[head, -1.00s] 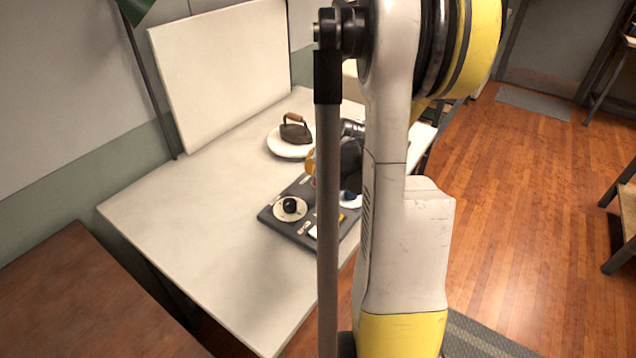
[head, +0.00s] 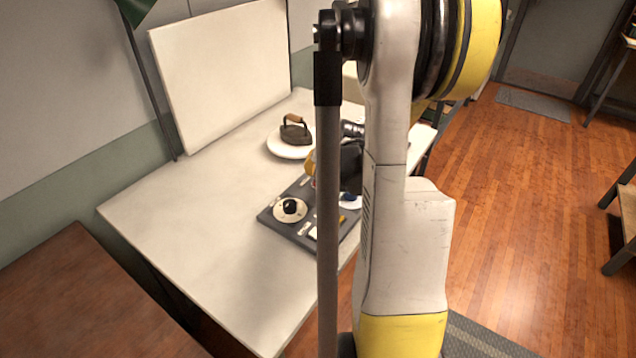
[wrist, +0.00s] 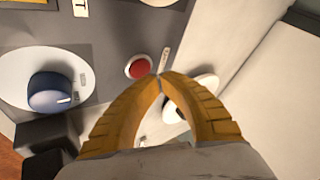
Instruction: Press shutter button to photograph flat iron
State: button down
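The flat iron (head: 295,132), dark with a brown handle, stands on a round white plate (head: 283,151) on the white table. A grey control panel (head: 274,221) lies nearer, with a round red button that shows in the wrist view (wrist: 139,66). I take this as the shutter button; no label on it is readable. My gripper (wrist: 161,75) has its yellow fingertips together and empty, just right of the red button in the wrist view. Contact with it cannot be told. In the head view my gripper is mostly hidden behind my arm.
The panel also carries a black knob (head: 289,206) and a blue knob (wrist: 54,93) on white discs. A green lamp (head: 134,10) is at upper left. The table's left part is clear.

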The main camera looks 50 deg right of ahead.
jog(key=shift+f, duration=0.1)
jog(key=shift+f+b, duration=0.35)
jog(key=shift+b, duration=0.1)
jog(key=shift+f+b, duration=0.4)
jog(key=shift+f, duration=0.05)
dwell(0.5)
jog(key=shift+r, duration=0.15)
jog(key=shift+r+p, duration=0.6)
jog(key=shift+r, duration=0.15)
jog(key=shift+r+p, duration=1.85)
jog(key=shift+r, duration=0.65)
